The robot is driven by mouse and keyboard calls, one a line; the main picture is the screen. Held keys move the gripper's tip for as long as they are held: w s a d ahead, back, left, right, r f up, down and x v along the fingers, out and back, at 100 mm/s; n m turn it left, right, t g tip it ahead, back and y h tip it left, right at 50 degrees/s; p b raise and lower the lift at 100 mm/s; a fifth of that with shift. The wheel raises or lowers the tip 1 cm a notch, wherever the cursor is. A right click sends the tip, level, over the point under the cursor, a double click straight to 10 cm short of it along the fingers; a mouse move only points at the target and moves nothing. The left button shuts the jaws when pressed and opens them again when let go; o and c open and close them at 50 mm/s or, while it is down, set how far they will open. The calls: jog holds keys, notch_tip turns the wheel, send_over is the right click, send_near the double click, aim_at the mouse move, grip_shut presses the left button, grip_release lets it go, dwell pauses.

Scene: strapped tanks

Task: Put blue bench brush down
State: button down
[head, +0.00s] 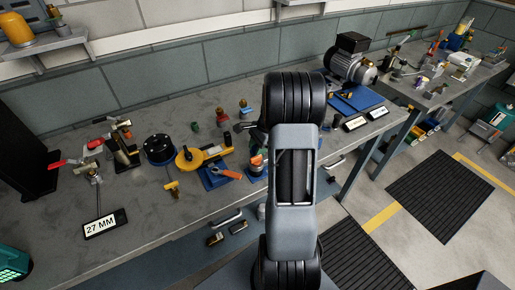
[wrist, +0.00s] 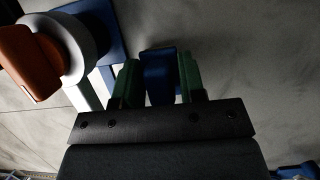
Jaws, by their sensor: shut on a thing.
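In the wrist view my gripper (wrist: 158,82) has two green fingers, shut on a dark blue piece that I take to be the blue bench brush (wrist: 160,72). Only a short blue part shows between the fingers; the rest is hidden or in shadow. The grey bench top fills the background, and I cannot tell whether the brush touches it. In the head view my own arm covers the gripper and the brush. The long grey workbench (head: 60,150) runs along the wall there.
An orange and white round thing (wrist: 65,50) stands at upper left in the wrist view, by a blue mat (wrist: 98,18). In the head view, a yellow tool (head: 190,158), a black reel (head: 159,149), a motor (head: 350,60) and a "27 MM" sign (head: 105,224) are on the bench.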

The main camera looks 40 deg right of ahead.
jog(key=shift+f, duration=0.2)
jog(key=c, duration=0.7)
grip_release()
jog(key=w+v, duration=0.1)
jog(key=v, duration=1.1)
jog(key=s+a+r+n+h, duration=0.1)
jog(key=s+a+r+n, duration=0.1)
jog(key=a+n, duration=0.4)
jog(key=s+a+r+n+h, duration=0.2)
jog(key=a+r+n, duration=0.1)
jog(key=a, duration=0.6)
jog(key=s+a+f+n+t+h, duration=0.1)
jog(key=s+a+n+t, duration=0.2)
jog(key=s+a+n, duration=0.5)
jog(key=shift+s+a+n, duration=0.35)
jog(key=shift+a+n, duration=0.35)
jog(key=shift+n, duration=0.7)
jog(key=shift+f, duration=0.15)
